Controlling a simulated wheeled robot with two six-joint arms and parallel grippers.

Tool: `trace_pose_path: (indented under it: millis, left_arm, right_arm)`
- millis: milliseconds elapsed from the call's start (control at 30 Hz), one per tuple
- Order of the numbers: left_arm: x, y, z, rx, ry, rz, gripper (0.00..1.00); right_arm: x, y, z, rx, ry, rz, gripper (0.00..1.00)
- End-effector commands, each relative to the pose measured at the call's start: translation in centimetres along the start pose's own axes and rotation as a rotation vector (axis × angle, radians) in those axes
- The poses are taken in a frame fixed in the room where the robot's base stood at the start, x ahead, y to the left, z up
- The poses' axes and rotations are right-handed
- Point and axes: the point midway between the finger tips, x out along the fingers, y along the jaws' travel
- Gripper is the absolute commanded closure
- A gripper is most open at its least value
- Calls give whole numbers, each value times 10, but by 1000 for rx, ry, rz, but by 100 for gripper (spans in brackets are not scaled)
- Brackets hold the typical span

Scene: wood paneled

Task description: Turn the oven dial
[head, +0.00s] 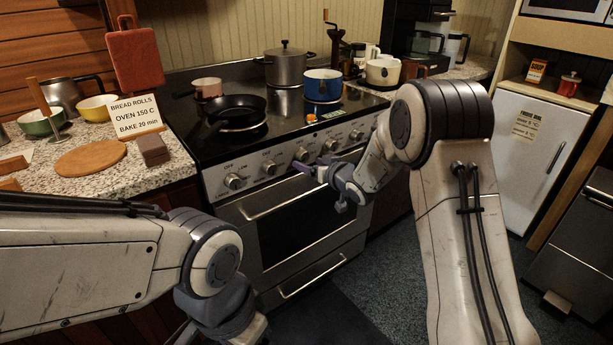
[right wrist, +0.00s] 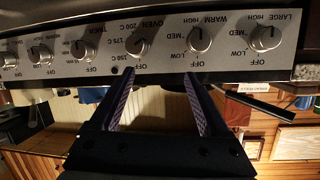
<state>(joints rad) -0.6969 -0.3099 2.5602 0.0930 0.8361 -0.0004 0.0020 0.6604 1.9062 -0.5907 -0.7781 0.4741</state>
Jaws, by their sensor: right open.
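The oven dial (right wrist: 137,45) is a round metal knob on the stove's front panel, marked OFF, 150 C, 175 C and 200 C in the upside-down right wrist view. In the head view the oven dial (head: 302,154) is just beyond my right gripper's tips. My right gripper (head: 320,176) is open and empty in front of the panel. In the right wrist view the jaws of my right gripper (right wrist: 160,80) point at the panel; the dial is ahead of the left finger, apart from it. I cannot read its setting. My left arm is low at left, its fingers out of frame.
Neighbouring dials, warm (right wrist: 200,40) and timer (right wrist: 80,48), sit close on either side. The oven handle (head: 300,190) runs below. A black pan (head: 237,105) and a blue pot (head: 322,88) stand on the stove. A card (head: 135,115) reads BREAD ROLLS, OVEN 150 C, BAKE 20 min.

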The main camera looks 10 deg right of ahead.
Motion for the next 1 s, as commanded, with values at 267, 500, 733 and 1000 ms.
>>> trace_pose_path:
  millis: [267, 500, 733, 1000]
  left_arm:
    - [39, -3, 2, 0, 0, 0, 20]
    - [40, -3, 2, 0, 1, 0, 20]
    - [42, -3, 2, 0, 1, 0, 20]
    - [44, -3, 2, 0, 0, 0, 20]
  right_arm:
    - [16, 65, 44, 86, 234, -142, 20]
    - [30, 64, 39, 92, 259, -166, 20]
    - [71, 57, 29, 92, 259, -165, 20]
    - [105, 53, 19, 93, 258, -163, 20]
